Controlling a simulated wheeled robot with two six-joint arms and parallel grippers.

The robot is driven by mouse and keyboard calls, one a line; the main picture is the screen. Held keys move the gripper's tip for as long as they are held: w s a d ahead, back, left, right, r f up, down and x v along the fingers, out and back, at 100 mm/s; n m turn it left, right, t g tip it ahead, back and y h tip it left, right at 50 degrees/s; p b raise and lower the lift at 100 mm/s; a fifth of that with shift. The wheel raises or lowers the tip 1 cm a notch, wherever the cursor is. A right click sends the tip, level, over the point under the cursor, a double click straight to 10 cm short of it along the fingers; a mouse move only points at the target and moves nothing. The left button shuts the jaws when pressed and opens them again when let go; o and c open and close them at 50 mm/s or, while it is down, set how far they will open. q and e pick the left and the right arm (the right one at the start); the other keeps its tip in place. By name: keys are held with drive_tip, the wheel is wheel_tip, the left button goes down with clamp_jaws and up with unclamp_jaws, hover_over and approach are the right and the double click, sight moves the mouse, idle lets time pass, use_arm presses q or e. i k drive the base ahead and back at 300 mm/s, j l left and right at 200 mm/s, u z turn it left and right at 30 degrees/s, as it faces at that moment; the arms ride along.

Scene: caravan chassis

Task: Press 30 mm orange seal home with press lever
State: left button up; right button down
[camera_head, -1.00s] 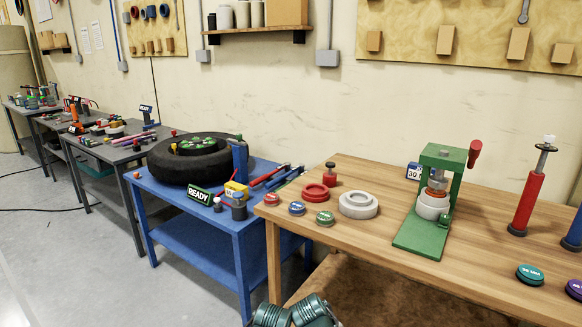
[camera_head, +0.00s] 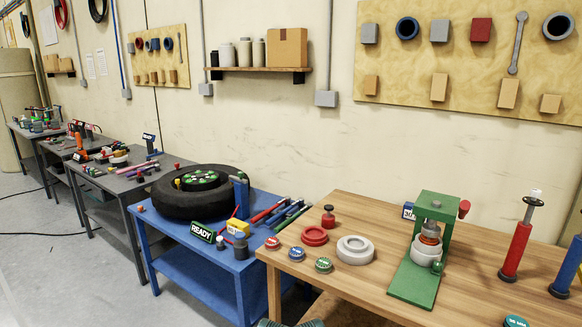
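The green press (camera_head: 413,283) stands on the wooden bench (camera_head: 340,287). Its red-knobbed lever (camera_head: 463,208) is at the right of the frame top, raised. Neither gripper's fingers show. Only a dark green piece of my own arm shows at the bottom edge.
On the bench lie a white ring (camera_head: 356,250), a red ring (camera_head: 314,236), several small labelled discs (camera_head: 324,265), and a red stamp-like tool (camera_head: 328,217). A red pump-like cylinder (camera_head: 516,250) stands at right. A blue table (camera_head: 190,262) with a tyre (camera_head: 192,196) adjoins at left.

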sight(464, 206)
drive_tip(key=l+z, duration=0.1)
drive_tip(key=l, duration=1.05)
drive_tip(key=i+l, duration=0.1)
drive_tip(key=l, duration=1.1)
drive_tip(key=z, duration=0.05)
